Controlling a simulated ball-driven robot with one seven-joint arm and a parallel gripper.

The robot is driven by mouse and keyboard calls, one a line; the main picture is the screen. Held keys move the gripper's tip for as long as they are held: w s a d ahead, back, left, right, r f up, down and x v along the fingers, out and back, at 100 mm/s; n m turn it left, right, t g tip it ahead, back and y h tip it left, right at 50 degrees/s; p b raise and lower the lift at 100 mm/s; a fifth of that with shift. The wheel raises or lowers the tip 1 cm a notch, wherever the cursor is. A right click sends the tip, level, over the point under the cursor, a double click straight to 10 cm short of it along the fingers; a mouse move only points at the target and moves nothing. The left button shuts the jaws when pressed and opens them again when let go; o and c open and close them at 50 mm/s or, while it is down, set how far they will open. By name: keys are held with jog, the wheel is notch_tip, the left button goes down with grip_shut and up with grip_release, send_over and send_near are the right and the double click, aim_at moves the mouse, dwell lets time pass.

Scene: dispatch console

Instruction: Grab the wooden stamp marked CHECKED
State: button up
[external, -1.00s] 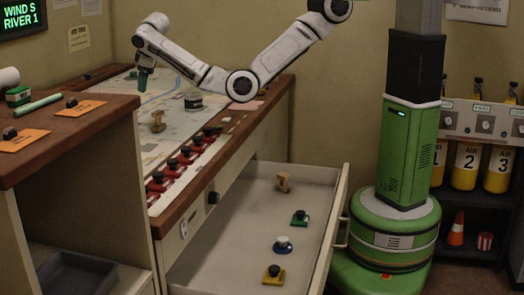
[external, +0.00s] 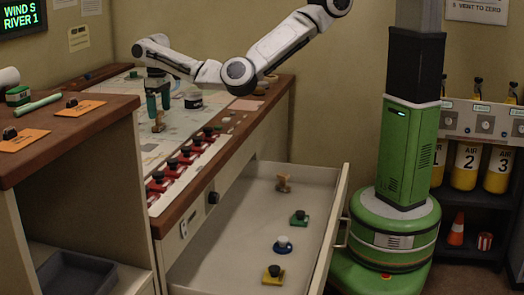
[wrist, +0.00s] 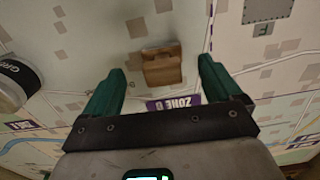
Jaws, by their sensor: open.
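A wooden stamp (external: 158,123) stands on the map surface of the console, below my gripper. In the wrist view the brown wooden stamp (wrist: 162,68) sits near the middle, just beyond the gap between my green fingertips. My gripper (external: 158,110) is open and points down over the map, its fingers spread either side of the stamp's line. Nothing is held. A second wooden stamp (external: 283,184) lies in the open drawer (external: 225,250). No CHECKED marking is readable on either stamp.
A dark round pot (external: 194,100) stands right of my gripper; a cylinder (wrist: 18,82) shows at left in the wrist view. A row of red-based items (external: 178,164) lines the console's front. The drawer also holds green (external: 300,217), blue-white (external: 283,246) and yellow (external: 273,275) stamps.

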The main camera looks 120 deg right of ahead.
aim_at(158, 111)
jog(key=shift+w+d+f+p, duration=0.1)
jog(key=shift+w+f+p, duration=0.05)
jog(key=shift+f, duration=1)
jog(key=shift+w+d+f+p, duration=0.1)
jog(key=shift+w+f+p, duration=0.05)
jog(key=shift+f, duration=1)
jog(key=shift+c, duration=0.4)
jog(key=c, duration=1.1)
jog(key=shift+o, duration=0.2)
jog(key=shift+r, duration=0.15)
